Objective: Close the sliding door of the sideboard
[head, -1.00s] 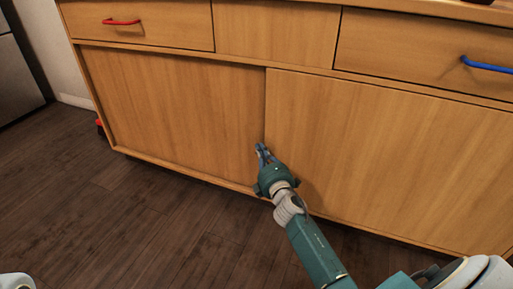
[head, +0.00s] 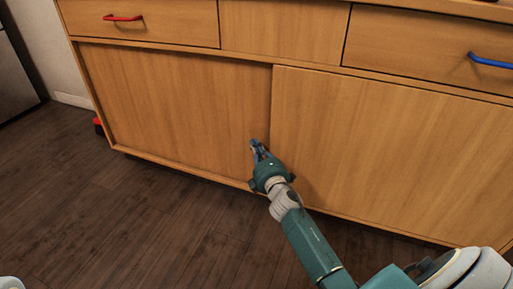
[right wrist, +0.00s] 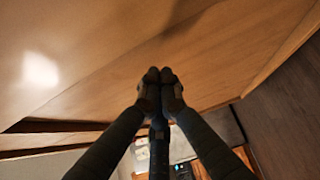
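The wooden sideboard has two sliding door panels. The left panel (head: 180,110) sits recessed, and the right panel (head: 400,150) stands in front of it. Their edges meet or overlap near the middle, and no open gap shows between them in the head view. My right gripper (head: 257,147) is low in front of the left panel, just left of the right panel's edge. In the right wrist view its fingertips (right wrist: 159,75) are together with nothing between them, close to the wood. Whether they touch it I cannot tell. My left gripper is not in view.
Above the doors are drawer fronts with a red handle (head: 122,18) and a blue handle (head: 490,61). A small red object (head: 98,126) is by the sideboard's left side. The dark wooden floor (head: 130,215) in front is clear.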

